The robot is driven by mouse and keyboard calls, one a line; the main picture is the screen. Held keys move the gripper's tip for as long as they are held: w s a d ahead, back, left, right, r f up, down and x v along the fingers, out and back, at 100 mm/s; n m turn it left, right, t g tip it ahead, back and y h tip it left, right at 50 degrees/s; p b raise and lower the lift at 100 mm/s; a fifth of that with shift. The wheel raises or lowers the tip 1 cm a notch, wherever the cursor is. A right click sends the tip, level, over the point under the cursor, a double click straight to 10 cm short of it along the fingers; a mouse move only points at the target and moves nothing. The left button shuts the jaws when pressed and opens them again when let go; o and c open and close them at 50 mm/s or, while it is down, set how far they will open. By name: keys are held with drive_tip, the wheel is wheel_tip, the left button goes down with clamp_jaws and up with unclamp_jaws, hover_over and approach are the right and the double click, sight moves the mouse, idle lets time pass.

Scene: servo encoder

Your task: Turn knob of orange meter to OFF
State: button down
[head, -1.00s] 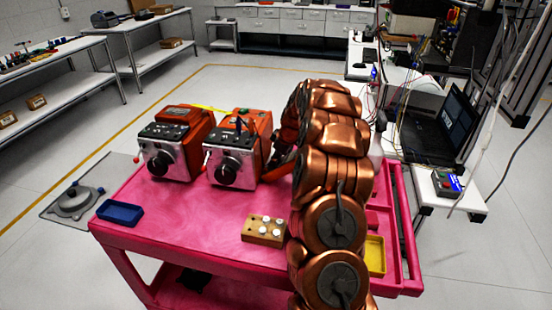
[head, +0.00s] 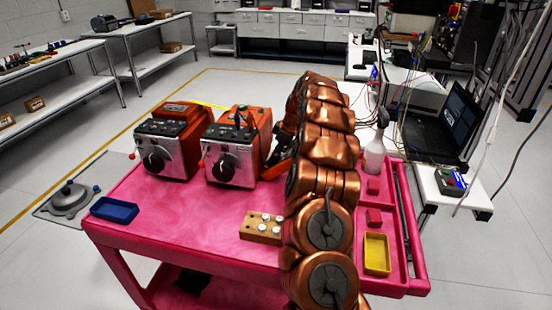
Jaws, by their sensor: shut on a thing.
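Two orange boxes with silver front panels stand side by side on the pink cart (head: 205,215). The left orange box (head: 171,140) and the right orange box (head: 237,147) each have a large black knob on the front, with nothing touching either knob. A small orange and dark piece (head: 279,157) shows to the right of the right box, mostly covered by my copper arm; I cannot tell whether it is the orange meter. My arm rises over the cart and reaches down behind itself near this piece. My gripper's fingers and whatever they touch are hidden behind the arm.
A blue tray (head: 114,210) lies at the cart's left corner. A wooden block with white pegs (head: 262,227) sits close to my arm. A yellow tray (head: 377,254), red blocks (head: 374,187) and a white bottle (head: 375,155) stand on the right.

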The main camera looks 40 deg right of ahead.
drive_tip(key=shift+n+y+b, duration=0.3)
drive_tip(key=shift+y+b, duration=0.1)
drive_tip(key=shift+b, duration=0.1)
drive_tip(key=c, duration=0.8)
unclamp_jaws()
drive_tip(key=v, duration=1.2)
drive_tip(key=shift+w, duration=0.2)
